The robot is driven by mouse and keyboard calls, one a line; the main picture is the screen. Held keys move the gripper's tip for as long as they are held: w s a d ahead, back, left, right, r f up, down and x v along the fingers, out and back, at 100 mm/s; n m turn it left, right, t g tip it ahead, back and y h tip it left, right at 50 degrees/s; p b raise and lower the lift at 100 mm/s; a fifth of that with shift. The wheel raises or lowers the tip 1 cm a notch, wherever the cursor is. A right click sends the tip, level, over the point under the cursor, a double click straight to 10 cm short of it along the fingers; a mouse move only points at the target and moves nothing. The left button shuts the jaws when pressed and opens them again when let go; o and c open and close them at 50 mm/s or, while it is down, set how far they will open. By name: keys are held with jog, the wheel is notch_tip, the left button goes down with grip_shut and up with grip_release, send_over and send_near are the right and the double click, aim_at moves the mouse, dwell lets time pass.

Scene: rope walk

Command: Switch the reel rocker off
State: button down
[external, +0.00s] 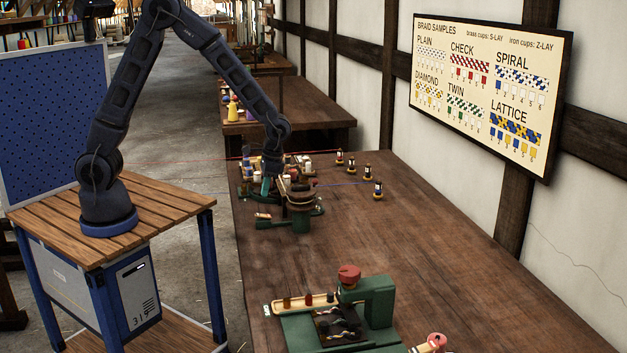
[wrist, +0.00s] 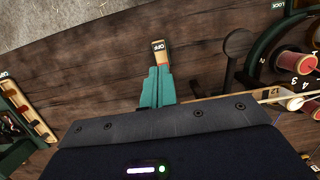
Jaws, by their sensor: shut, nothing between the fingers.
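My gripper (wrist: 157,88) has its teal fingers together with nothing between them. In the wrist view, a small tan and brown rocker (wrist: 160,56) with a plate reading OFF lies just beyond the fingertips, which cover part of its near end. I cannot tell whether they touch it or which way it is tipped. In the external view my gripper (external: 266,187) points down beside the green reel machine (external: 301,222) near the table's left edge. A small tan-topped piece (external: 263,216) there looks like the same rocker.
Numbered thread spools (wrist: 297,62) and a dark round knob (wrist: 238,42) stand to the right in the wrist view. A green machine (external: 378,300) with a red knob sits in the foreground. Small bobbins (external: 378,189) stand farther back, with thin threads running across. The table's middle is clear.

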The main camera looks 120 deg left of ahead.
aim_at(258, 214)
jog(key=x, duration=0.6)
jog(key=shift+s+d+f, duration=0.1)
jog(key=shift+f, duration=0.2)
jog(key=shift+s+d+f+t+y, duration=0.6)
jog(key=shift+s+t+y, duration=0.1)
jog(key=shift+t+y, duration=0.3)
jog(key=shift+w+a, duration=0.1)
jog(key=shift+a, duration=0.05)
jog(key=shift+w+a+r, duration=0.25)
jog(key=shift+w+a, duration=0.35)
jog(key=shift+a, duration=0.05)
jog(key=shift+r, duration=0.1)
jog(key=shift+w+a+r, duration=0.1)
jog(key=shift+w+r, duration=0.05)
jog(key=shift+r, duration=0.25)
notch_tip(258, 214, up, 13)
jog(key=d, duration=0.1)
jog(key=shift+s+r, duration=0.2)
jog(key=shift+s, duration=0.25)
